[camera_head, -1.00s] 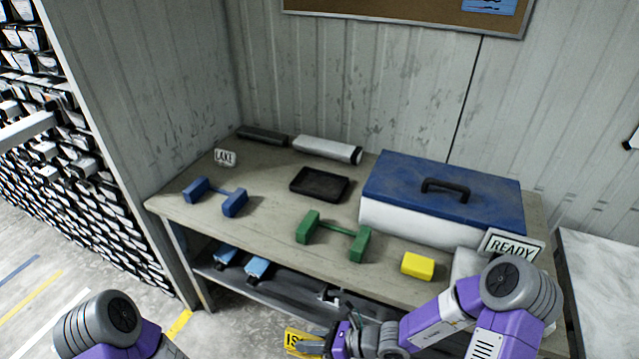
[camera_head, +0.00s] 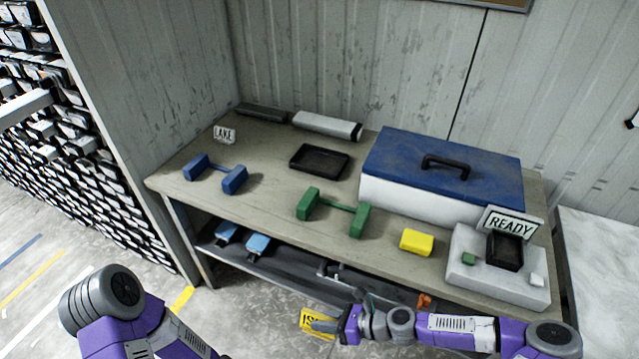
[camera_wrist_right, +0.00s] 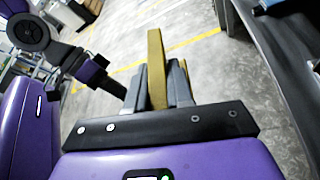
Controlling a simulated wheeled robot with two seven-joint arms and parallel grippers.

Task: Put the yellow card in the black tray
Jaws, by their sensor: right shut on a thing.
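The yellow card (camera_head: 309,320) with black lettering is held in my right gripper (camera_head: 326,326), in front of the table's front edge and out over the floor. In the right wrist view the card (camera_wrist_right: 156,62) stands edge-on between the two grey fingers (camera_wrist_right: 159,88), which are shut on it. The shallow black tray (camera_head: 320,161) lies on the tabletop behind the green object, and looks empty. My left arm shows at the lower left of the head view, but its gripper is out of view.
The table (camera_head: 265,200) holds a blue bar piece (camera_head: 215,173), a green one (camera_head: 333,212), a yellow block (camera_head: 417,242) and a blue-lidded box (camera_head: 440,185). A white stand (camera_head: 470,282) carries a READY sign (camera_head: 510,224) and a small black container (camera_head: 505,250). A lower shelf (camera_head: 285,272) holds several things.

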